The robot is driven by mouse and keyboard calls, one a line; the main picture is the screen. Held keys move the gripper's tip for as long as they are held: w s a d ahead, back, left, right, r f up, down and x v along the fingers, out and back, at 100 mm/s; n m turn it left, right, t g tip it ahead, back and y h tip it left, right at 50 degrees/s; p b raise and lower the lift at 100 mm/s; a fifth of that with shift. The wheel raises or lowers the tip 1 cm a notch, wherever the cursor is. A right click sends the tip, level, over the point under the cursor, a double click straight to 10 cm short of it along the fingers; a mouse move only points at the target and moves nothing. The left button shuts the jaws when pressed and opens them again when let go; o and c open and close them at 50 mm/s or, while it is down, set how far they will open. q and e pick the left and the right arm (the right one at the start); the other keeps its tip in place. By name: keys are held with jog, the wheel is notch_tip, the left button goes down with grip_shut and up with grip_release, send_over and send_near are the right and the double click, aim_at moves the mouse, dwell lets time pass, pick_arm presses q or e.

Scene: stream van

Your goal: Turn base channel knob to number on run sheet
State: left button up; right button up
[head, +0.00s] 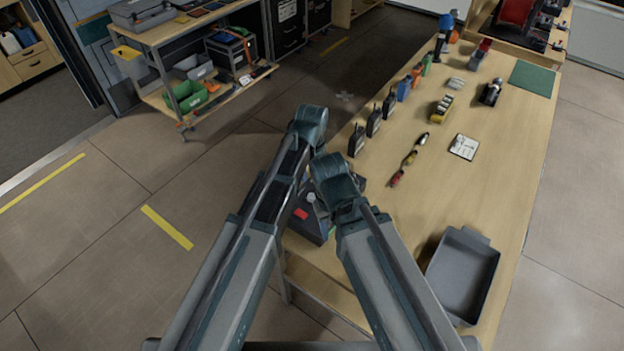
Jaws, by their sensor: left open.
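A dark box (308,222) with a red patch and a small pale round part sits at the table's near left edge, between my arms. It looks like the base, but I cannot clearly make out its knob or number. A white card (463,147) with dark marks, possibly the run sheet, lies on the table; its marks are too small to read. My left gripper (268,200) is open, left of the box and largely masked by my folded left arm; its fingertips are unclear. My right arm bends over the table right of the box; its gripper is hidden.
Several black radios (374,122) stand along the table's left edge. A grey bin (463,274) is at the near right. Small coloured items (409,158) lie mid-table. A green mat (531,77) lies at the far right. Shelving (200,100) stands across the floor at left.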

aim_at(312, 195)
pick_arm(q)
notch_tip(312, 195, up, 8)
jog(key=p, duration=0.6)
pick_arm(e)
notch_tip(312, 195, up, 8)
pick_arm(q)
jog(key=shift+f, duration=0.2)
pick_arm(e)
jog(key=shift+f, duration=0.15)
pick_arm(q)
jog(key=s+a+f+n+b, duration=0.1)
jog(key=s+a+n, duration=0.1)
jog(key=s, duration=0.6)
jog(key=s+a+f+n+y+b, duration=0.1)
jog(key=s+a, duration=0.3)
jog(key=s, duration=0.4)
jog(key=shift+s+a+f+n+b, duration=0.2)
jog(key=shift+s+f+n+b, duration=0.1)
jog(key=shift+f+n, duration=0.15)
pick_arm(e)
notch_tip(312, 195, down, 3)
pick_arm(q)
jog(key=shift+w, duration=0.1)
